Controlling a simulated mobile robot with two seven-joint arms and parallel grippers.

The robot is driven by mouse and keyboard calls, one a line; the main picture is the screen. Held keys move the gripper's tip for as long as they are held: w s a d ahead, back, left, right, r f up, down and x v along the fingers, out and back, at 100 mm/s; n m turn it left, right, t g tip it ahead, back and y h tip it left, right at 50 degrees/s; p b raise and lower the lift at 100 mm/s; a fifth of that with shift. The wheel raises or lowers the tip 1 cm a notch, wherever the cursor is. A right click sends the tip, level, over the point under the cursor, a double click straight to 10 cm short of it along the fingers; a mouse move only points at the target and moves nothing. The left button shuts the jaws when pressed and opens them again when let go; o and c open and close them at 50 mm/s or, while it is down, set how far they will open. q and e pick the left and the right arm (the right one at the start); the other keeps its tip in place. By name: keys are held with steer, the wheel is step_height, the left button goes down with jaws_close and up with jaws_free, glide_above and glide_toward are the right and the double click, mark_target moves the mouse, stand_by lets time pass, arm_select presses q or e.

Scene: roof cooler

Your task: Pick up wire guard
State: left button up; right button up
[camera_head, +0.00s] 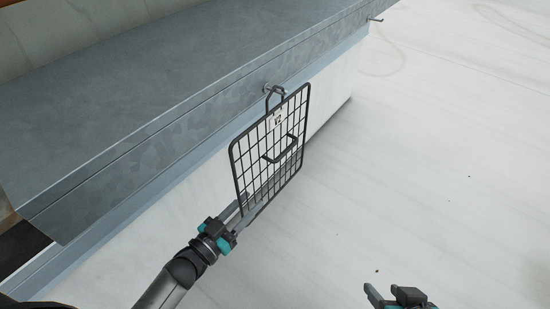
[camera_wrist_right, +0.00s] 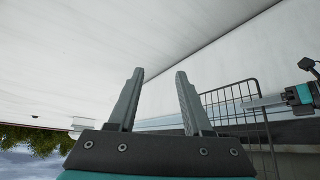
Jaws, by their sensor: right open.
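The wire guard (camera_head: 287,130), a dark rectangular grid with a handle in its middle and a small pale tag near the top, hangs from a hook on the edge of a metal ledge. It also shows in the right wrist view (camera_wrist_right: 237,97), at the right. My left gripper (camera_head: 252,204) is at the guard's lower left edge, its two fingers apart with a gap between them. Whether a finger touches the wires is not clear. My right gripper (camera_head: 385,296) is at the bottom of the head view, away from the guard. In the right wrist view its fingers (camera_wrist_right: 158,95) are apart and empty.
The grey metal ledge (camera_head: 150,85) runs along the upper left above a white wall. A second peg (camera_head: 375,19) sticks out farther along its edge. The pale roof floor (camera_head: 440,170) at the right is mostly clear, with a few small dark specks.

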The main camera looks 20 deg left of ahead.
mark_target(261, 191)
arm_select(q)
steer(key=shift+w+d+b, duration=0.2)
steer(key=shift+w+b, duration=0.25)
steer(key=shift+w, duration=0.2)
steer(key=shift+w+d+f+b, duration=0.1)
steer(key=shift+w+d+b, duration=0.1)
steer(key=shift+w+b, duration=0.35)
steer(key=shift+x, duration=1.05)
steer(key=shift+w+b, duration=0.3)
arm_select(e)
steer(key=w+a+t+y, duration=0.2)
steer(key=w+a+t, duration=0.1)
steer(key=a+t, duration=0.1)
steer(key=shift+a+r+y, duration=0.25)
steer(key=shift+a+y, duration=0.05)
steer(key=shift+a, duration=0.4)
steer(key=shift+w, duration=0.1)
arm_select(q)
jaws_close()
steer(key=shift+d, duration=0.1)
